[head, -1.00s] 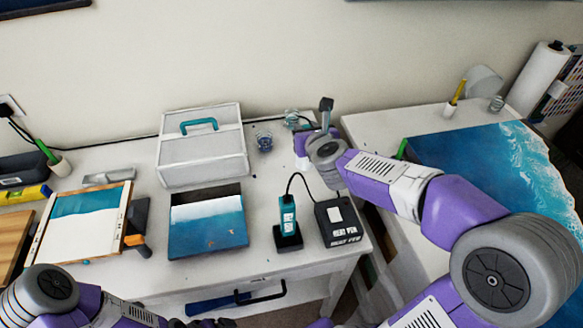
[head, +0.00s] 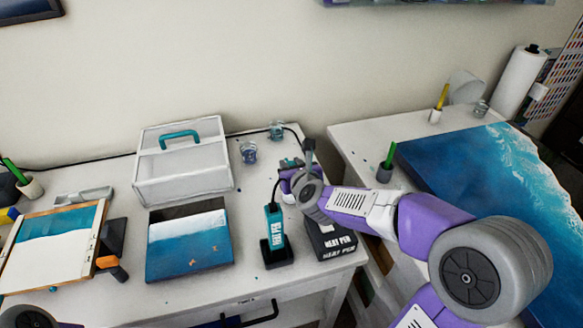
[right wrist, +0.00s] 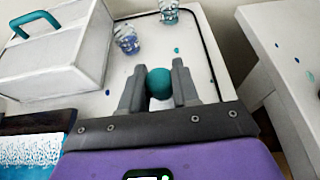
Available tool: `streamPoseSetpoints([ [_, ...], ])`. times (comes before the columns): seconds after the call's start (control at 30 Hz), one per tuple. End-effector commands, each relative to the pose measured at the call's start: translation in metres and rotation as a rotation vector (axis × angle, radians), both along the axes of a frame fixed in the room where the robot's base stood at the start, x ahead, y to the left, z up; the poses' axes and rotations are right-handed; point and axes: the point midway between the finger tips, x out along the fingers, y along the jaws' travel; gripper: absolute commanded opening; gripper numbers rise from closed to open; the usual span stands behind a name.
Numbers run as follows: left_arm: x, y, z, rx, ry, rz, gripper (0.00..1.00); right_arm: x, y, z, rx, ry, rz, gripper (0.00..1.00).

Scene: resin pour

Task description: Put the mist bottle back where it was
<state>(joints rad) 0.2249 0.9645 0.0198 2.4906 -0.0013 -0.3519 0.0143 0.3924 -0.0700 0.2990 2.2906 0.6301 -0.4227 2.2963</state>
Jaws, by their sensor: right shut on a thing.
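My right gripper (head: 289,170) is above the right part of the left table, behind the heat pen box. In the right wrist view, the right gripper (right wrist: 158,80) is shut on a round teal thing (right wrist: 159,84), which looks like the top of the mist bottle. The bottle's body is hidden below that top. In the head view the gripper and wrist hide most of the bottle, with only a bit of teal showing. My left gripper is out of view.
A white case with a teal handle (head: 182,170) stands at the back. Two glass jars (head: 249,152) (head: 276,131) stand right of it. A teal heat pen (head: 274,232) stands in its holder beside the black heat pen box (head: 333,240). A gap separates the right table (head: 365,150).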

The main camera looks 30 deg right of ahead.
Motion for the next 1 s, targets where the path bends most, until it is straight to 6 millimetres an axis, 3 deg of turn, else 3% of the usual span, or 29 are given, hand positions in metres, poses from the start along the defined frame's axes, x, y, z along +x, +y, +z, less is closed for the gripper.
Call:
streamPoseSetpoints([
  [0.2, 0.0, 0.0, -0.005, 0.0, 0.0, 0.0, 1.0, 0.0, 0.0, -0.003, -0.001, -0.002, -0.001, 0.0],
  [0.23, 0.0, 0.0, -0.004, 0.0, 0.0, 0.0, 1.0, 0.0, 0.0, -0.003, 0.0, 0.0, -0.001, 0.35],
  [0.4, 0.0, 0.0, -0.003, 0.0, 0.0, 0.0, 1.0, 0.0, 0.0, -0.002, 0.0, 0.0, -0.001, 0.58],
  [0.8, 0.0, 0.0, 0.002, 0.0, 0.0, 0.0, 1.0, -0.001, 0.0, 0.003, -0.001, -0.001, 0.0, 0.58],
  [1.0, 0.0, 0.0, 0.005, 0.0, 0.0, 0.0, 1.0, -0.03, 0.007, 0.016, -0.003, -0.003, 0.001, 0.58],
])
